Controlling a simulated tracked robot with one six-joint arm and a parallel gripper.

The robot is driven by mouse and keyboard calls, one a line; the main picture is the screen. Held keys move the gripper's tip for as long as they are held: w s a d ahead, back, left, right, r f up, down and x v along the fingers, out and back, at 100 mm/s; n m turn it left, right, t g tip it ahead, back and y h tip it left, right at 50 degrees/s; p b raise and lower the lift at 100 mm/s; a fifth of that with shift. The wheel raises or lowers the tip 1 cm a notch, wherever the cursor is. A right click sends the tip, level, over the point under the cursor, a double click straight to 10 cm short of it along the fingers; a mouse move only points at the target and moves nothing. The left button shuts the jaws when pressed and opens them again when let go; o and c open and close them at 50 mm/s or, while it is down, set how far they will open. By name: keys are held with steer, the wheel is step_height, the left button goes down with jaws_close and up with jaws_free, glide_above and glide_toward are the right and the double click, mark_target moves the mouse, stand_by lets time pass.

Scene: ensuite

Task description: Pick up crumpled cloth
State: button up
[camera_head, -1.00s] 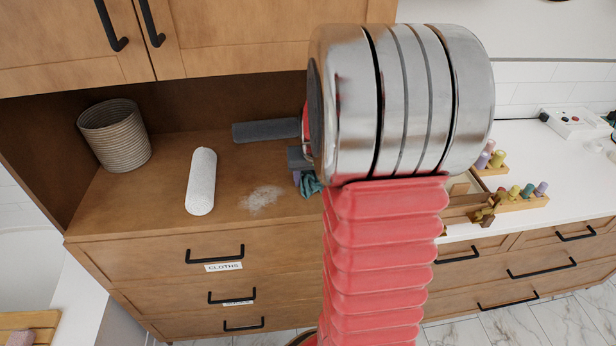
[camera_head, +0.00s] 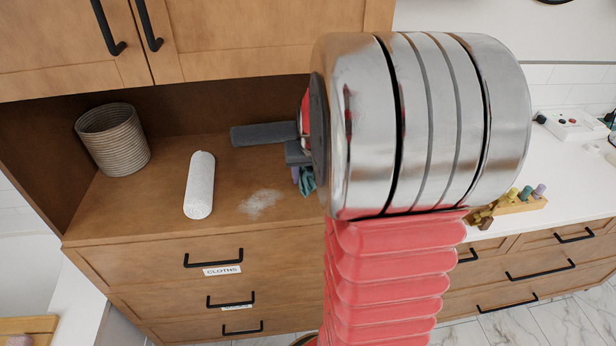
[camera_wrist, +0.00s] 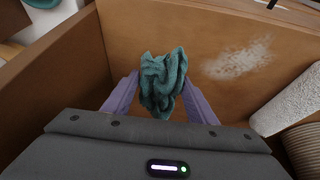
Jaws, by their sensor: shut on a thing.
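The crumpled cloth (camera_wrist: 163,82) is teal and bunched up. In the wrist view it sits between the two purple fingers of my gripper (camera_wrist: 160,98), which is shut on it. In the head view a small part of the cloth (camera_head: 307,183) shows below my gripper (camera_head: 302,176), over the wooden counter. My arm hides the rest of it there. I cannot tell from the head view how far the cloth is above the counter.
A white paper roll (camera_head: 200,185) lies on the wooden counter (camera_head: 150,205), with a pale powdery patch (camera_head: 261,202) beside it. A woven basket (camera_head: 113,140) stands at the left. Wall cabinets (camera_head: 250,40) hang above.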

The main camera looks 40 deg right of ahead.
steer(key=s+a, duration=0.9)
steer(key=s, duration=0.4)
steer(key=shift+s+a, duration=0.3)
steer(key=shift+s, duration=0.05)
steer(key=o, duration=0.5)
steer(key=c, duration=0.4)
steer(key=shift+s, duration=0.1)
